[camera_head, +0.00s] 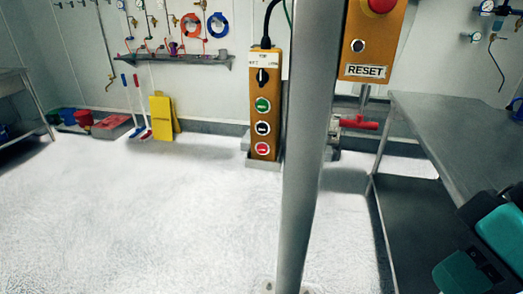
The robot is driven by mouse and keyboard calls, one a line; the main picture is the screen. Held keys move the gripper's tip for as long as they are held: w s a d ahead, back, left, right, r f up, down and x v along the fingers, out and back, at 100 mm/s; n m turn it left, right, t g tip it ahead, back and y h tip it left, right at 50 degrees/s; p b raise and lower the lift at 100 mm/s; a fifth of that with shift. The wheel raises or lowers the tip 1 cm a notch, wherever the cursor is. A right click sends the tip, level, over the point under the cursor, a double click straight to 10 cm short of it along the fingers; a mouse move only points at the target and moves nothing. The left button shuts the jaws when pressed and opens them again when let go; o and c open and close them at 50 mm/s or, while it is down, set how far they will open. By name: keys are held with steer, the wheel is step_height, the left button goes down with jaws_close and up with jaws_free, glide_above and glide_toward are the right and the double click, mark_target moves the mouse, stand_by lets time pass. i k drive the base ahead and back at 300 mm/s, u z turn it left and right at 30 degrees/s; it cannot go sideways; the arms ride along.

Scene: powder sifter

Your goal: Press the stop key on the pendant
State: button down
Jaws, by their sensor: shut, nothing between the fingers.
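The pendant (262,105) is a tall orange box hanging upright on a black cable, left of the grey post. From top to bottom it has a black rotary switch (262,76), a green button (262,104), a black button (262,128) and a red button (262,148). The buttons have pale rims, and their lettering is too small to read. The red button at the bottom looks like the stop key. My gripper is not in view; teal and dark parts at the lower right look like my arm.
A grey post (306,150) stands just right of the pendant. An orange box (372,40) with a red knob and a RESET label is on its right. A steel table (450,130) stands at right. Yellow boards (163,117) lean at the wall. The left floor is clear.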

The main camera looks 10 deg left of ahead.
mark_target(263, 149)
steer(key=z, duration=0.95)
steer(key=k, duration=0.7)
steer(key=u, duration=1)
steer(key=i, duration=0.5)
